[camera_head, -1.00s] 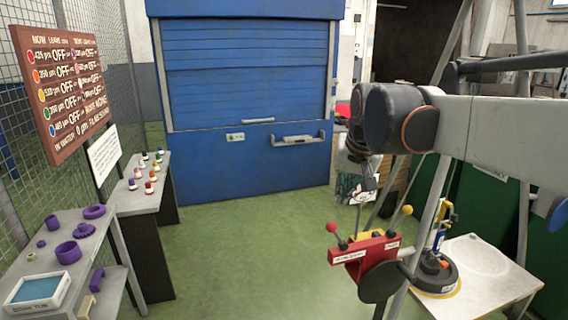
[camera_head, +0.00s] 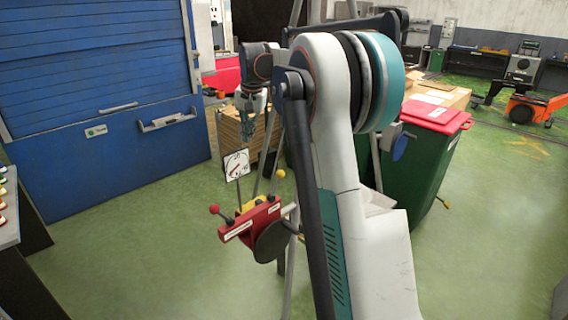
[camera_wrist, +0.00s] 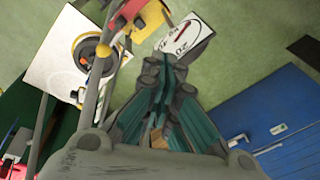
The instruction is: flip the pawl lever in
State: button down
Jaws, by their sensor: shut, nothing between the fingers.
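A red block (camera_head: 250,222) with white labels stands on a stand in the head view. A short lever with a red ball knob (camera_head: 214,209) rises at its left end. A yellow ball (camera_head: 280,173) shows behind it; in the wrist view a yellow ball (camera_wrist: 103,52) sits on a rod. I cannot tell which lever is the pawl lever. My gripper (camera_head: 247,120) hangs beyond and above the red block in the head view. In the wrist view my gripper (camera_wrist: 173,65) is shut and empty, apart from the yellow ball. The red block (camera_wrist: 128,12) is partly cut off there.
A round turntable (camera_wrist: 88,50) sits on a white table (camera_wrist: 55,65) in the wrist view. A white dial plate (camera_head: 236,165) stands behind the red block. A green bin (camera_head: 425,165) with a red lid is at right. A blue shutter (camera_head: 100,110) is at left; green floor between is clear.

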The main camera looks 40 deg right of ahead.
jog(key=d+f+m+p, duration=0.1)
jog(key=d+f+p, duration=0.1)
jog(key=d, duration=0.5)
jog(key=d+f+m+g+y+p, duration=0.1)
jog(key=d+f+m, duration=0.1)
jog(key=d+f, duration=0.3)
jog(key=d+f+m+g+p, duration=0.1)
jog(key=d+f, duration=0.3)
jog(key=d, duration=0.5)
jog(key=shift+w+d+f+m+y+p, duration=0.25)
jog(key=shift+w+d+m+y+p, duration=0.05)
jog(key=shift+m+p, duration=0.45)
jog(key=a+f+b, duration=0.2)
jog(key=a+f, duration=0.2)
jog(key=f, duration=0.4)
jog(key=shift+s+a+b, duration=0.3)
jog(key=shift+a+b, duration=0.1)
jog(key=shift+a, duration=0.1)
